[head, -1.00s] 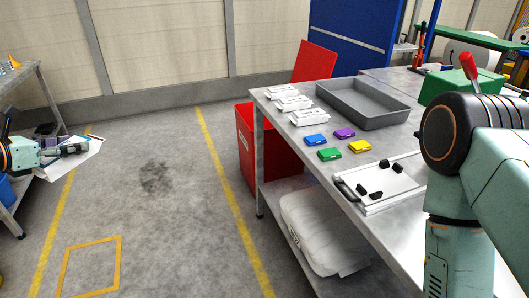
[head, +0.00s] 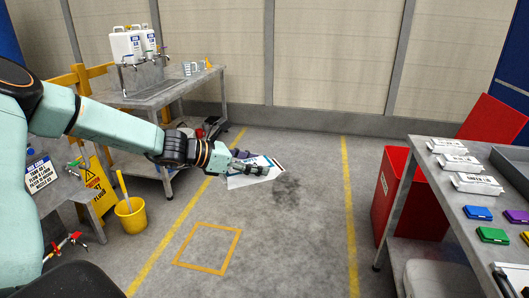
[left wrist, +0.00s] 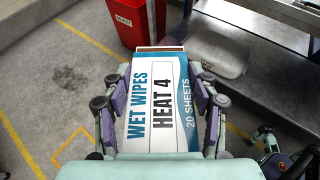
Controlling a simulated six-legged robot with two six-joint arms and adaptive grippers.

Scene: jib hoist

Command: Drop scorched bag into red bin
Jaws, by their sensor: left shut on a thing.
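My left gripper (head: 246,164) is shut on a white and blue bag (head: 258,181) and holds it over the open floor, left of the bin. In the left wrist view the bag (left wrist: 158,105) lies between both fingers and reads "WET WIPES HEAT 4, 20 SHEETS"; its far edge has a brownish-red band. The red bin (head: 384,190) stands on the floor by the right bench, apart from the bag. Its red lid (head: 492,130) is raised. The bin also shows beyond the bag in the left wrist view (left wrist: 128,24). My right gripper (left wrist: 288,163) seems partly visible there, cut off.
The right-hand steel bench (head: 470,235) carries white packs (head: 462,163) and coloured cases (head: 478,213). A bench with white canisters (head: 126,46), a yellow bucket (head: 131,216) and a wet-floor sign (head: 100,182) are at left. Floor between the yellow lines is clear.

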